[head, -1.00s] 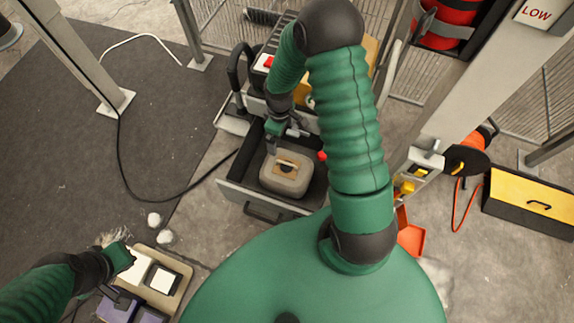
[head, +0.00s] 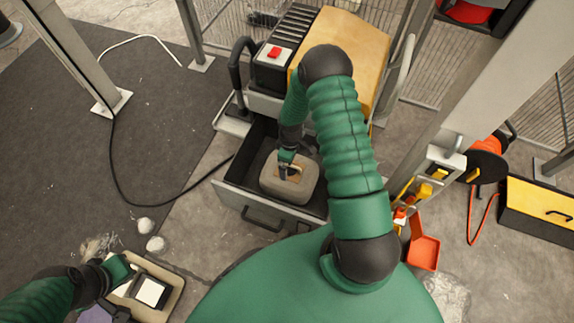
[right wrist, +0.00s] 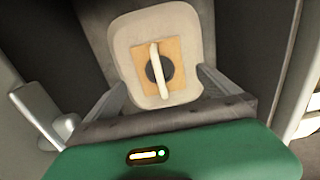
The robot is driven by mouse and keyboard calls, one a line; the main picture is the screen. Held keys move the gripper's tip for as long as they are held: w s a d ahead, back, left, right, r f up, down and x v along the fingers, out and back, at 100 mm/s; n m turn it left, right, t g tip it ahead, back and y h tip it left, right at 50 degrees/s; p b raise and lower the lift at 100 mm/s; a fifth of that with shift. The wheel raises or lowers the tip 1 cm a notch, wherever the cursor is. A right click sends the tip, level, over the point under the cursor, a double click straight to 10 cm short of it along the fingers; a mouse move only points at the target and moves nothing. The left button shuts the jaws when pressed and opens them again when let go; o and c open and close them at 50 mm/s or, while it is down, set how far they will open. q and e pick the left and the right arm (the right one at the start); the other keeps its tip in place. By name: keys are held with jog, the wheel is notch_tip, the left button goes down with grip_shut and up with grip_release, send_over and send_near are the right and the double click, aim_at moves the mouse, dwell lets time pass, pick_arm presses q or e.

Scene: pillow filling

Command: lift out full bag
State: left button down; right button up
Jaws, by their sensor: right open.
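The full bag (head: 305,190), a beige rounded block with a tan patch and a pale handle bar, lies in the open drawer (head: 233,198). In the right wrist view the bag (right wrist: 130,60) shows with its handle (right wrist: 157,68) across a dark round hole in the patch. My right gripper (head: 286,173) is over the bag's patch in the head view. In the wrist view its two fingers (right wrist: 165,92) are spread, with nothing between them but the near edge of the bag beyond. My left gripper (head: 128,268) is at the lower left beside a beige tray; its fingers are not clear.
The drawer walls surround the bag closely. A machine with a red button (head: 274,52) and a wooden top (head: 340,50) stands behind. The beige tray (head: 172,300) and white tufts (head: 146,225) lie at lower left. An orange bin (head: 424,252) is at right.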

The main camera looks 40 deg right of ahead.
notch_tip(320, 180, down, 4)
jog(key=shift+s+f+b, duration=0.1)
jog(key=shift+f+b, duration=0.05)
jog(key=shift+b, duration=0.75)
jog(key=c, duration=1.9)
jog(key=shift+c, duration=1.1)
jog(key=shift+r, duration=0.25)
